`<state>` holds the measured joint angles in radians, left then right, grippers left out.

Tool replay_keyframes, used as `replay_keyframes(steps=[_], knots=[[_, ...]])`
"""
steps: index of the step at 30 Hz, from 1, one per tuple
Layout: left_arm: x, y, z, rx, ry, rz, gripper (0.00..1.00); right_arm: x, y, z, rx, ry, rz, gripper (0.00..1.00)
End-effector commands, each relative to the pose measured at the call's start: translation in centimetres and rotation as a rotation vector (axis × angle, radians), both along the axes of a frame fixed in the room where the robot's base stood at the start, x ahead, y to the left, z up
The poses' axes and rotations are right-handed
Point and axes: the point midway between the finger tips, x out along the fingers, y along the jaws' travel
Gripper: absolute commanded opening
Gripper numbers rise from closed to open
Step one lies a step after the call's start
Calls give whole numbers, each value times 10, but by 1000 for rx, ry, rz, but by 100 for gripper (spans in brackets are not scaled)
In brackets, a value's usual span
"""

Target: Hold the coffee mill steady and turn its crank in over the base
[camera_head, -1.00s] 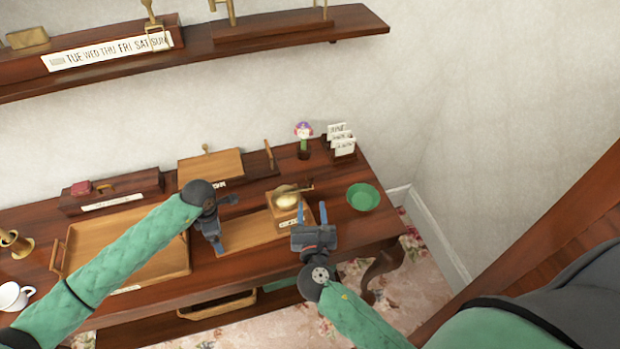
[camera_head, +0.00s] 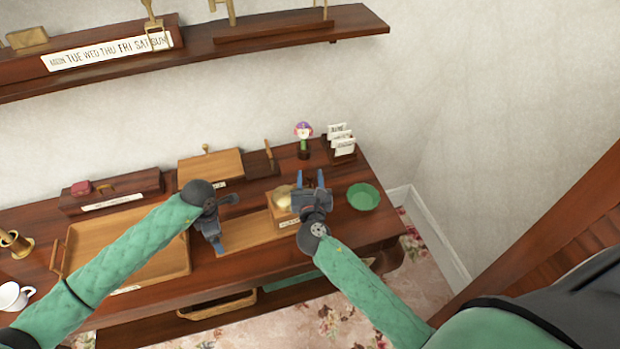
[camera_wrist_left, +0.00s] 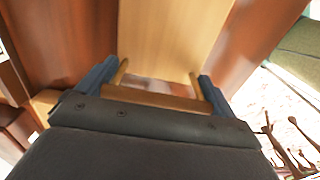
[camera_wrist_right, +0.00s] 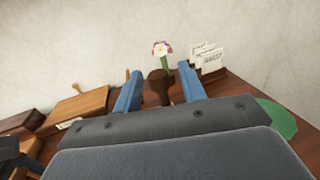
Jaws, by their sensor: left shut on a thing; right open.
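The coffee mill (camera_head: 283,196), a small wooden box with a brass dome and a label on its front, stands at the right end of a long light wooden base (camera_head: 250,232). Its crank pointed right earlier; now my right gripper hides it in the head view. My left gripper (camera_head: 228,224) is shut on a wooden bar handle (camera_wrist_left: 160,98) with brass posts at the base's left end; the left wrist view shows the bar between the fingers. My right gripper (camera_head: 311,179) is open, at the mill's right side. Whether it touches the crank cannot be seen.
Behind stand a flower figure (camera_head: 303,131) in a dark holder and a card rack (camera_head: 341,146). A wooden tray (camera_head: 85,245) lies left, a lidded box (camera_head: 210,166) behind. A shelf (camera_head: 270,32) hangs above.

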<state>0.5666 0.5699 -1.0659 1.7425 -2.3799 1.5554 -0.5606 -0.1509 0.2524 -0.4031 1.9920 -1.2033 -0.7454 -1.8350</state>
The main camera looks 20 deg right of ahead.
Motion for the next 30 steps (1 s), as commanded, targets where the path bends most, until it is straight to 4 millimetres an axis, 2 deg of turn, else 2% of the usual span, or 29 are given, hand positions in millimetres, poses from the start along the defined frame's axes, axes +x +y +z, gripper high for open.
replay_keyframes(steps=[4, 5, 10, 11, 22, 30], knots=[[0, 0, 0, 0, 0, 0, 56, 0, 0, 0, 0, 0, 0, 41], [0, 0, 0, 0, 0, 0, 56, 0, 0, 0, 0, 0, 0, 37], [0, 0, 0, 0, 0, 0, 56, 0, 0, 0, 0, 0, 0, 4], [0, 0, 0, 0, 0, 0, 56, 0, 0, 0, 0, 0, 0, 0], [0, 0, 0, 0, 0, 0, 56, -3, 1, 0, 2, 0, -39, 0], [0, 0, 0, 0, 0, 0, 56, -14, 4, -1, 4, 2, -191, 0]])
